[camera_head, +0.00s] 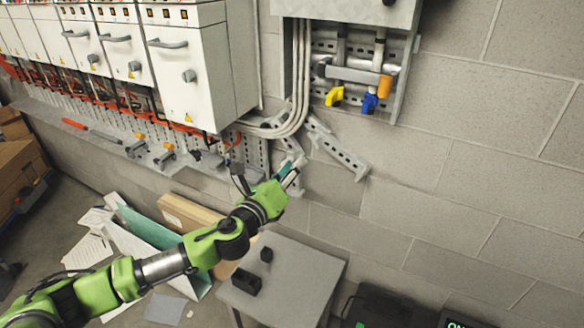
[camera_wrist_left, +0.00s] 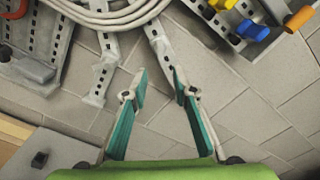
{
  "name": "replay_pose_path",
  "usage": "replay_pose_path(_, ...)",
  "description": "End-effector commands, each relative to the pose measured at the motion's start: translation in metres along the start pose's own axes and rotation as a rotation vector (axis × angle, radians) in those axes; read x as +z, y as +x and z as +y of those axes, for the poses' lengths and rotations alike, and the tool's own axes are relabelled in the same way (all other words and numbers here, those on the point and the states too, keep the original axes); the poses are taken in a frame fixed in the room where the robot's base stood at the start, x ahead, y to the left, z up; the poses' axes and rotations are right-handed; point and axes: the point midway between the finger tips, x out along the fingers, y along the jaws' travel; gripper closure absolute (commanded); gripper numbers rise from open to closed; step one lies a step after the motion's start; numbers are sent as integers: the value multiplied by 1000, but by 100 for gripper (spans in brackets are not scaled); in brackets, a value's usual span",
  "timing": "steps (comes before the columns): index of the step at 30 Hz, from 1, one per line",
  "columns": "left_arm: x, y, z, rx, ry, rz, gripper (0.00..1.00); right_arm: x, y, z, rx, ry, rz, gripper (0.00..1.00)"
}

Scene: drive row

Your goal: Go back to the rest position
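My left arm is green and black and comes in from the left in the head view. Its gripper (camera_head: 290,176) is in front of the block wall, below the grey cables and the perforated metal brackets. The left wrist view shows its two teal fingers (camera_wrist_left: 158,93) spread apart with nothing between them. A perforated bracket (camera_head: 337,150) hangs on the wall just beyond the fingers. My right gripper is not in either view.
White electrical cabinets (camera_head: 180,70) stand upper left above a perforated tray. A box with yellow (camera_head: 335,96) and blue (camera_head: 369,103) handles is on the wall. A small grey table (camera_head: 290,275) is below the arm. Cardboard boxes (camera_head: 15,165) and papers lie left.

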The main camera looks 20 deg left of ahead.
Motion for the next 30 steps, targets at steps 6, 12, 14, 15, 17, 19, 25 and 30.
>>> replay_pose_path(6,0,0,0,0,0,-1,74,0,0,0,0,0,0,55)
replay_pose_path(12,-16,2,23,42,-61,18,74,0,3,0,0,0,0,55)
replay_pose_path(14,-32,4,45,86,-127,33,74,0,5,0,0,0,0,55)
replay_pose_path(15,-46,4,64,123,-182,46,74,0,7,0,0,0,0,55)
replay_pose_path(17,-70,1,96,187,-279,64,74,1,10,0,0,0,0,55)
replay_pose_path(19,-101,-6,136,271,-401,81,74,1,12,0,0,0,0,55)
replay_pose_path(25,-191,-48,237,509,-730,92,74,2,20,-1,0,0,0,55)
replay_pose_path(30,-270,-106,307,712,-985,65,74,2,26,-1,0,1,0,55)
